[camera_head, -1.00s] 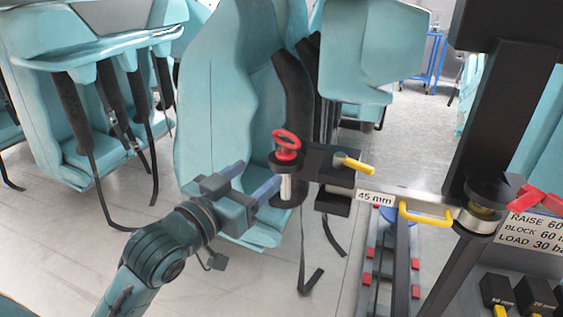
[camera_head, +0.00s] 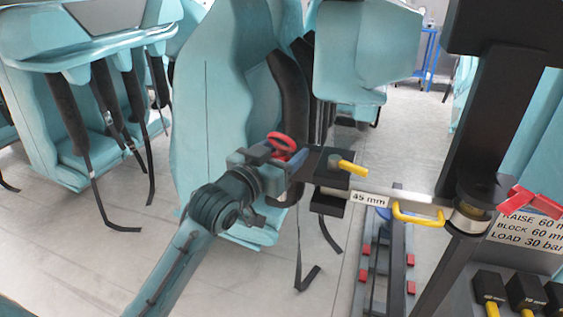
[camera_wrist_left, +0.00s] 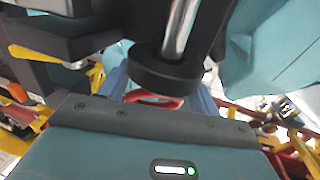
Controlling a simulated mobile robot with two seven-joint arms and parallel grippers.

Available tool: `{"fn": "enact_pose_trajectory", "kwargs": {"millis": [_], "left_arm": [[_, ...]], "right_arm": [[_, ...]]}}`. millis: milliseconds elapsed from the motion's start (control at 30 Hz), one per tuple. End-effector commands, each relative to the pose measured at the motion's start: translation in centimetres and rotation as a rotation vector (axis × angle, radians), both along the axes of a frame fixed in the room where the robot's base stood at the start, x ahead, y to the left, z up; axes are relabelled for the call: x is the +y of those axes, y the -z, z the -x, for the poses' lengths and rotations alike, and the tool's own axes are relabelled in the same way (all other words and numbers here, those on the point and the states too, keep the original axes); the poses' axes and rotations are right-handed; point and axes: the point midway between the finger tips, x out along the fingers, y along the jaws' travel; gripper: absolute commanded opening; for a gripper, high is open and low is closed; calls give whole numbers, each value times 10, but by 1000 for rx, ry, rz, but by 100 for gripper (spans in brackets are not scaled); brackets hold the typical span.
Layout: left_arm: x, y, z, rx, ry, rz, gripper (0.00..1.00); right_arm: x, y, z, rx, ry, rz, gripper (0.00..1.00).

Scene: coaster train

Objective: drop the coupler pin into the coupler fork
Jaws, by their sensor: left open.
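The coupler pin has a red ring handle (camera_head: 283,143). The black coupler block (camera_head: 325,165), which seems to belong to the fork, is just right of the pin. My gripper hides the shank in the head view, so its seating is unclear. My right gripper is not in view.
A yellow-handled part (camera_head: 352,168) sits on the block. A bar labelled 45 mm (camera_head: 370,200) runs right to a dark post (camera_head: 480,130). A yellow handle (camera_head: 418,215) hangs below the bar. Teal seats (camera_head: 235,90) stand close behind; floor is open at left.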

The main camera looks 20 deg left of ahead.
Motion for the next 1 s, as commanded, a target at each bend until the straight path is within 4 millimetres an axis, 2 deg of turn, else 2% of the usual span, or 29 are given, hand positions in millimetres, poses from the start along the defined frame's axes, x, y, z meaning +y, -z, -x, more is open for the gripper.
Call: {"fn": "enact_pose_trajectory", "kwargs": {"millis": [67, 167, 800, 1000], "left_arm": [[0, 0, 0, 0, 0, 0, 62], [0, 0, 0, 0, 0, 0, 55], [0, -1, 1, -3, 0, 1, 3], [0, -1, 1, -3, 0, 1, 3]], "right_arm": [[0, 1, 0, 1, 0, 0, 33], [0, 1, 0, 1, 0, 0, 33], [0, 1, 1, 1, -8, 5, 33], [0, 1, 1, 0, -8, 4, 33]]}}
